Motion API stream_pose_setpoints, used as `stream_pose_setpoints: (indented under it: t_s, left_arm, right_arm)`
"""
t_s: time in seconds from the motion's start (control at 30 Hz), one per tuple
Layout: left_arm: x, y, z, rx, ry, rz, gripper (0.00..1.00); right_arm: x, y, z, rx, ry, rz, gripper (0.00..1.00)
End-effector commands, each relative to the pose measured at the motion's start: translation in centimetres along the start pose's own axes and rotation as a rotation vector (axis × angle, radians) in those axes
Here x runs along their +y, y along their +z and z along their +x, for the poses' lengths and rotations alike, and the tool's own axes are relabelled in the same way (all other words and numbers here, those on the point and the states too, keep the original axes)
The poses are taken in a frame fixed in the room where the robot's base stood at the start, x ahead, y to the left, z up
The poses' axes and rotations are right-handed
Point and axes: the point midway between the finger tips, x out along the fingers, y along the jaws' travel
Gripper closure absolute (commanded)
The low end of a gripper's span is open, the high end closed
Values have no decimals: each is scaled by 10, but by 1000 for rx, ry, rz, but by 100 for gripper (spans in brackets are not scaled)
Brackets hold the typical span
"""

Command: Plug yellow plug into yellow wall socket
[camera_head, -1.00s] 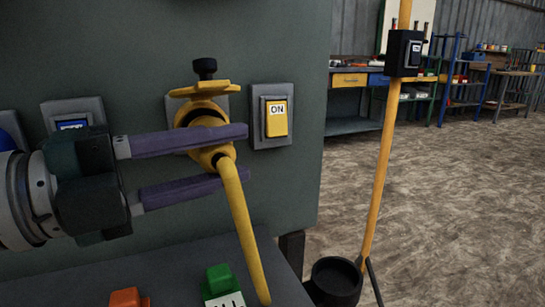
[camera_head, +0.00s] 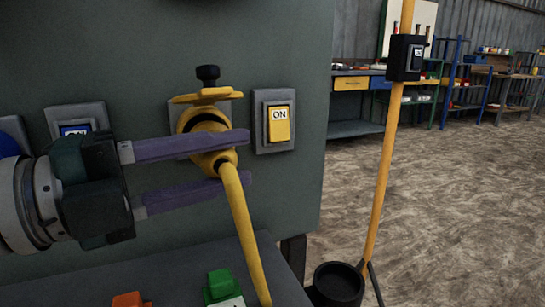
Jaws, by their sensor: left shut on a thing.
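The yellow plug (camera_head: 211,160) is at the grey-green panel, with its thick yellow cable (camera_head: 246,225) hanging down and to the right. My left gripper (camera_head: 248,158) has its two purple fingers shut on the plug, one above the other. The yellow wall socket (camera_head: 207,96) shows as a yellow flap with a black knob above it, directly behind and above the plug. The plug overlaps the socket's opening; I cannot tell how deep it sits. The right gripper is not in view.
A yellow ON switch (camera_head: 279,125) is right of the socket, and a blue switch (camera_head: 76,121) is to the left. Green (camera_head: 222,287) and orange (camera_head: 129,300) things stand on the ledge below. A yellow pole (camera_head: 383,175) rises at the right beside open floor.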

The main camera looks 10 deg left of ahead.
Motion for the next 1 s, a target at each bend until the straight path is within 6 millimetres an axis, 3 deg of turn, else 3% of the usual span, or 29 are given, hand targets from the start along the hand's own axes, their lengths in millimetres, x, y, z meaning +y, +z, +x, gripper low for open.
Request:
stream_pose_setpoints:
  t_s: [1.0]
  left_arm:
    - [-1,0,0,0,-1,0,100]
  right_arm:
    - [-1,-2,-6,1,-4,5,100]
